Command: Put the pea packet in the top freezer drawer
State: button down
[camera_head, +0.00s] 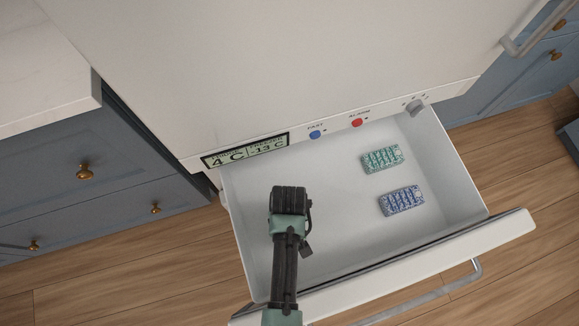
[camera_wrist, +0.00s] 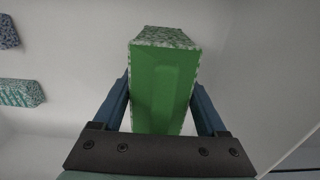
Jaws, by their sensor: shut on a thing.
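The top freezer drawer (camera_head: 345,218) is pulled open, a white bin below the fridge's display panel. My gripper (camera_wrist: 160,88) is shut on a green packet (camera_wrist: 162,90), taken to be the pea packet, with a blue finger on each side of it. In the head view my arm reaches over the left part of the drawer and hides the fingers and the packet. The wrist view shows pale drawer surfaces around the packet. I cannot tell whether it touches the drawer floor.
A teal patterned packet (camera_head: 382,159) and a blue patterned packet (camera_head: 401,201) lie in the drawer's right half. The drawer floor between them and my arm is clear. The drawer front (camera_head: 440,258) has a metal handle (camera_head: 430,296). Blue cabinets (camera_head: 95,175) stand at left.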

jog(key=shift+f+b, duration=0.65)
jog(key=shift+f, duration=1.15)
jog(key=shift+f, duration=0.15)
grip_release()
notch_tip(320, 180, up, 12)
jog(key=p, duration=0.4)
